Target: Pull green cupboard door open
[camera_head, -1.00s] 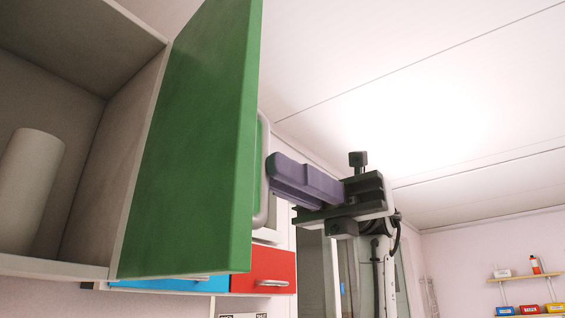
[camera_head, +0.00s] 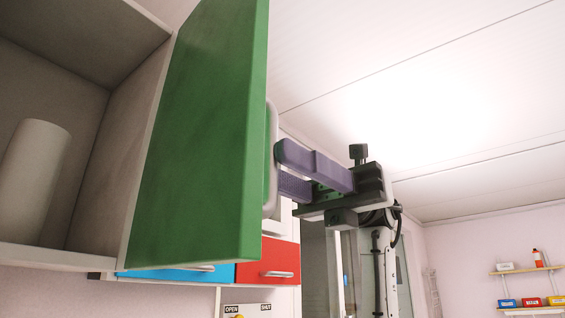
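The green cupboard door (camera_head: 200,140) stands wide open on the right side of the white cupboard (camera_head: 120,110), with its inner face toward me. Its pale bar handle (camera_head: 271,150) shows past the door's right edge, on the far face. My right gripper (camera_head: 279,170) is just right of the door, its purple fingers pointing left at the handle. The fingers are spread apart, one above the other. The fingertips are at the handle; whether they touch it I cannot tell. My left gripper is not in view.
A white cylinder (camera_head: 36,183) stands inside the open cupboard. Behind and below the door are a blue front (camera_head: 180,274) and a red drawer (camera_head: 267,264) with handles. Shelves with small bins (camera_head: 531,302) are far right. The space right of my gripper looks clear.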

